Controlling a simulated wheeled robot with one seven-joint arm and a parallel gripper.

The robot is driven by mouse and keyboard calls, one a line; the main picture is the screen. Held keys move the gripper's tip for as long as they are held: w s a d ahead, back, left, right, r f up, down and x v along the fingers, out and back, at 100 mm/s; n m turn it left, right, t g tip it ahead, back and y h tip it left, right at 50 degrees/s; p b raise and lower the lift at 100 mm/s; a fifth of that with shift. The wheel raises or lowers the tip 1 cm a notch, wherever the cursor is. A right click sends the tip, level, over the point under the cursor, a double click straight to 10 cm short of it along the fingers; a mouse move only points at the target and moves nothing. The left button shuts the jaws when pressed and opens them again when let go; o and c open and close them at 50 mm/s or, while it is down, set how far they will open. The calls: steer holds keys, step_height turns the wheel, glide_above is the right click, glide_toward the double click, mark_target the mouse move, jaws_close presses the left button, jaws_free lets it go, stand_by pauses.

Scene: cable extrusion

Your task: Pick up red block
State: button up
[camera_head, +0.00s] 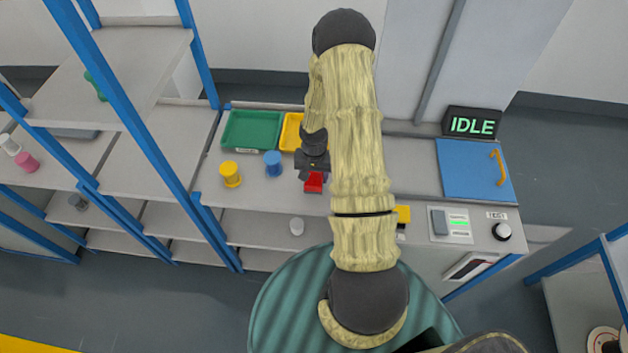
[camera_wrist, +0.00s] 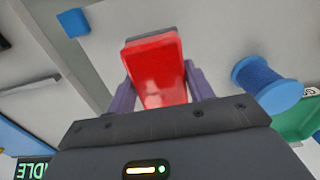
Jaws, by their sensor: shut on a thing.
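The red block (camera_wrist: 156,68) is between the two purple-grey fingers of my gripper (camera_wrist: 160,90) in the wrist view, and the fingers are shut on it. Its far end sticks out beyond the fingertips and has a dark grey part. In the head view the red block (camera_head: 314,183) shows just below my gripper (camera_head: 313,168), over the grey worktop. The arm hides part of the gripper there. I cannot tell whether the block touches the worktop.
A blue spool (camera_head: 273,163) and a yellow spool (camera_head: 230,174) stand left of the gripper. A green tray (camera_head: 252,130) and a yellow tray (camera_head: 291,131) lie behind. A machine with a blue lid (camera_head: 470,170) and an IDLE display (camera_head: 472,124) is at right. Blue-framed shelves (camera_head: 125,70) stand left.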

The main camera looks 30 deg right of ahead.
mark_target(313, 175)
step_height(313, 175, up, 7)
steer(key=shift+b, duration=0.5)
steer(key=shift+o, duration=1)
steer(key=shift+a+f, duration=0.1)
steer(key=shift+a, duration=0.05)
steer(key=shift+c, duration=0.5)
steer(key=a+f+n, duration=0.2)
steer(key=a, duration=0.2)
steer(key=w+a+f+n, duration=0.1)
steer(key=a+f+n, duration=0.1)
steer(key=a, duration=0.3)
steer(key=w+a+f+n, duration=0.1)
steer(key=a+f+n, duration=0.1)
steer(key=a, duration=0.2)
steer(key=shift+a+f+n, duration=0.2)
steer(key=shift+n, duration=0.2)
steer(key=shift+d, duration=0.1)
